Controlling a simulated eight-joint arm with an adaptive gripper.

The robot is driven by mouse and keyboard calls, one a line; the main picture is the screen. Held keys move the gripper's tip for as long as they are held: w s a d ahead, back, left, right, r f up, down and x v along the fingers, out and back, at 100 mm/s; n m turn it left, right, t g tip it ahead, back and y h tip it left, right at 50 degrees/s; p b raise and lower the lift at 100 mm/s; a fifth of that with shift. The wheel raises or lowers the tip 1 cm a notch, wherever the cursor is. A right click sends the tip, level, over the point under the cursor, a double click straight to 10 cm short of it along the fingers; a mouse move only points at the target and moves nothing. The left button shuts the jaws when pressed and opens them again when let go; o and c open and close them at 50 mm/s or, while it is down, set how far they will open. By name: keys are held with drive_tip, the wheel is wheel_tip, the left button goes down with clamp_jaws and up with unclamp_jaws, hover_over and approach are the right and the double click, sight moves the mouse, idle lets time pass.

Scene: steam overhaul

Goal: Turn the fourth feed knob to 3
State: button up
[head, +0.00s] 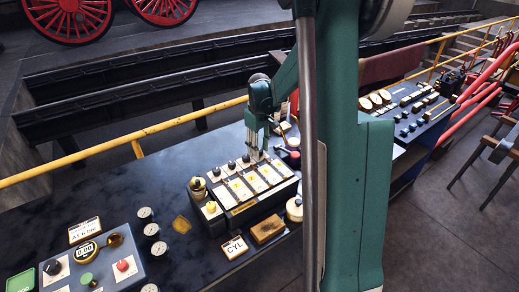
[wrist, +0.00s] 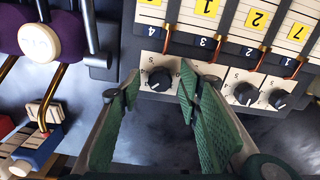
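The fourth feed knob (wrist: 160,79) is a small black dial knob on a white numbered plate, below the label 4 in the wrist view. Its exact pointer setting is too small to read. My gripper (wrist: 158,88) is open, its green-padded fingers on either side of this knob with gaps visible. The right finger hides the third knob. Two more feed knobs, the second (wrist: 243,94) and the first (wrist: 278,99), show to the right. In the head view my gripper (head: 263,151) is at the far right end of the knob row on the feed box (head: 243,222) and hides the fourth knob.
A brass fitting (head: 198,188) stands at the box's left end. A grey control box (head: 100,268) is at lower left. A yellow rail (head: 137,148) runs behind. A purple-and-white knob (wrist: 40,42) is left in the wrist view.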

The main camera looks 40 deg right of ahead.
drive_tip(key=shift+r, duration=0.1)
wheel_tip(320, 180, up, 12)
idle(0.8)
idle(0.5)
drive_tip(key=s+a+r+t, duration=0.1)
drive_tip(key=s+a+r, duration=0.1)
drive_tip(key=s+a, duration=0.3)
drive_tip(key=s+a+r+t+b, duration=0.1)
drive_tip(key=s+a+r, duration=0.2)
drive_tip(key=a, duration=0.4)
drive_tip(key=s+a+r+t, duration=0.1)
drive_tip(key=s+a+r, duration=0.1)
drive_tip(key=s+a, duration=0.35)
drive_tip(key=s+a+f+m+t+b, duration=0.1)
drive_tip(key=s+a+f+t, duration=0.3)
drive_tip(key=s+a, duration=0.8)
drive_tip(key=shift+s+f+m, duration=0.2)
drive_tip(key=shift+s+m, duration=0.2)
drive_tip(key=shift+s, duration=0.7)
drive_tip(key=shift+c, duration=0.6)
